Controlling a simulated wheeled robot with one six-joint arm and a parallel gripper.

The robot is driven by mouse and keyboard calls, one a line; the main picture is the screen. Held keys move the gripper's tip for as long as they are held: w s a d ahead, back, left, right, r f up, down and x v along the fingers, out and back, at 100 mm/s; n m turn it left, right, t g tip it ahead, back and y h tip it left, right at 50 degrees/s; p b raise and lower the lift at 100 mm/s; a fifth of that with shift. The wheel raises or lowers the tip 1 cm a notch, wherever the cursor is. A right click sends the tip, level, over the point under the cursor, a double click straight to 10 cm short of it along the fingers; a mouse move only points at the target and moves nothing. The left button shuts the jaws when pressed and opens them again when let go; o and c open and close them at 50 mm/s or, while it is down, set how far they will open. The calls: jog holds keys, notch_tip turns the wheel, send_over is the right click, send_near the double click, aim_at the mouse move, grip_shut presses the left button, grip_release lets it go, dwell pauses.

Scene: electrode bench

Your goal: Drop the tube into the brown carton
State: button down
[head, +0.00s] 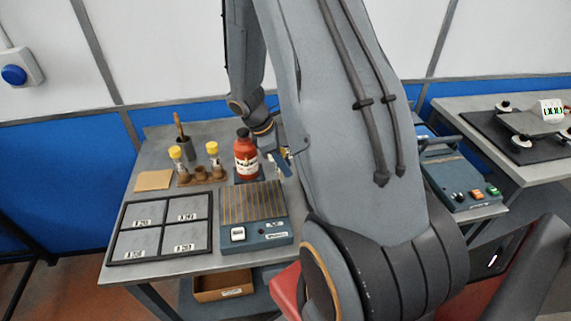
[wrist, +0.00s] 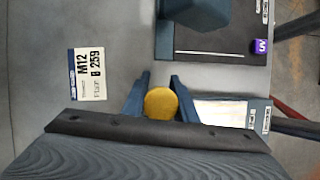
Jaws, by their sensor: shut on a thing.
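My gripper (head: 281,160) is at the right of the red bottle in the head view, partly hidden by my arm. In the wrist view my gripper (wrist: 160,98) is shut on the tube (wrist: 160,104), with its round yellow cap between the two blue fingers. The tube's body is hidden below the cap. The brown carton (head: 236,292) is open-topped and stands low under the bench, below the front of the bench top. My gripper is well above and behind it. The carton does not show in the wrist view.
The grey bench (head: 150,212) holds a brown rack (head: 200,174) with two yellow-capped tubes, a red bottle (head: 246,160), a dark labelled tray (head: 160,228) and a blue ribbed device (head: 266,230). A dark cup (head: 186,150) stands behind. Another table (head: 535,168) is at the right.

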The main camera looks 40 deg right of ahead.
jog(key=shift+f, duration=0.25)
jog(key=shift+f, duration=0.1)
jog(key=c, duration=1.4)
grip_release()
jog(key=shift+c, duration=0.2)
jog(key=shift+o, duration=0.2)
